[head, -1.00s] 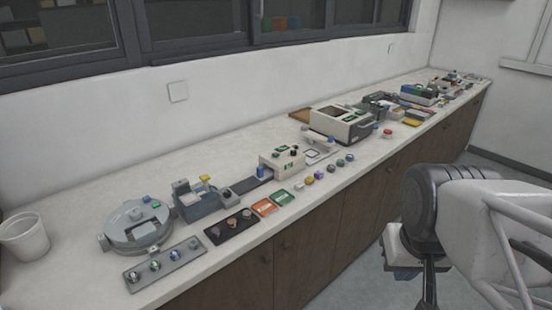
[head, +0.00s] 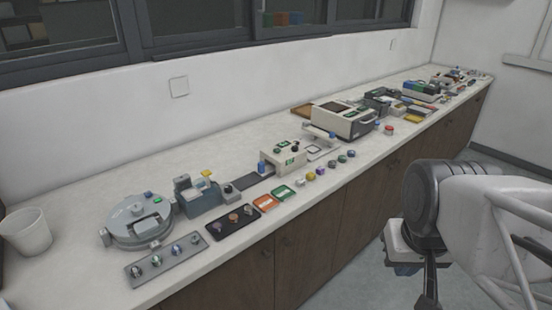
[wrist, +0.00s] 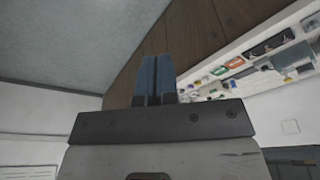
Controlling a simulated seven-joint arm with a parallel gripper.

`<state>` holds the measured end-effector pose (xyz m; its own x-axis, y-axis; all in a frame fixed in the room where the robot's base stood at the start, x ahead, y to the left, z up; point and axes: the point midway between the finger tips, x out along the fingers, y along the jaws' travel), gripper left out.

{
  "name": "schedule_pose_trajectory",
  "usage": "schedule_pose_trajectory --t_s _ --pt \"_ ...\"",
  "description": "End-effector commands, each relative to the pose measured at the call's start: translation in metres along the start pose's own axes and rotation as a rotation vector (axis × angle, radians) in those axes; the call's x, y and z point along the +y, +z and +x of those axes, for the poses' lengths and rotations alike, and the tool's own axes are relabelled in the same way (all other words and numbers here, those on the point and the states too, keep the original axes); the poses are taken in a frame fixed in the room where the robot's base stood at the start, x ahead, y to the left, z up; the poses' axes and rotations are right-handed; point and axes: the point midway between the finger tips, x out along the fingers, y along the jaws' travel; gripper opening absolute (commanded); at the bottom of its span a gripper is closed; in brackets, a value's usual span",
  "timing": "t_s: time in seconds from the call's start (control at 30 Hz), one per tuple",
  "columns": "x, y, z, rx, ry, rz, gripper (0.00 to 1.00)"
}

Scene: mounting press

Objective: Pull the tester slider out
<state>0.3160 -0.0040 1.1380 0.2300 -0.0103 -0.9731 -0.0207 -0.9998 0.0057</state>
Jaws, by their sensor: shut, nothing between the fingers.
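A dark flat strip (head: 247,184) lies between a blue-grey block unit (head: 197,195) and a small beige box with a green mark (head: 290,157) on the counter. A small blue cylinder (head: 262,168) stands by the box. I cannot tell for certain which part is the tester slider. My gripper shows in the wrist view (wrist: 153,76) with its two blue fingers together and nothing between them. It is away from the counter's devices, and its fingertips are not clear in the head view.
A round grey device (head: 140,222), a knob strip (head: 167,260), a black tray (head: 233,222) and a white cup (head: 27,232) stand at the left. A large beige machine (head: 345,118) stands farther right. The floor before the brown cabinets (head: 330,225) is clear.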

Motion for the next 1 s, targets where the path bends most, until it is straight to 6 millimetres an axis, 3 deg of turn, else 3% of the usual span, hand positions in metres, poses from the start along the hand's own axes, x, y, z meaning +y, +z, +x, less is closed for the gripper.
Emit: schedule_pose_trajectory --t_s 0.03,0.3,0.57,1.0 --pt "0.000 0.000 0.000 0.000 0.000 0.000 0.09" --pt "-0.003 -0.016 -0.003 -0.005 -0.002 -0.017 0.49" --pt "-0.012 -0.065 -0.009 -0.024 -0.008 -0.073 0.49" --pt "-0.041 -0.175 -0.006 -0.057 -0.021 -0.197 0.49"
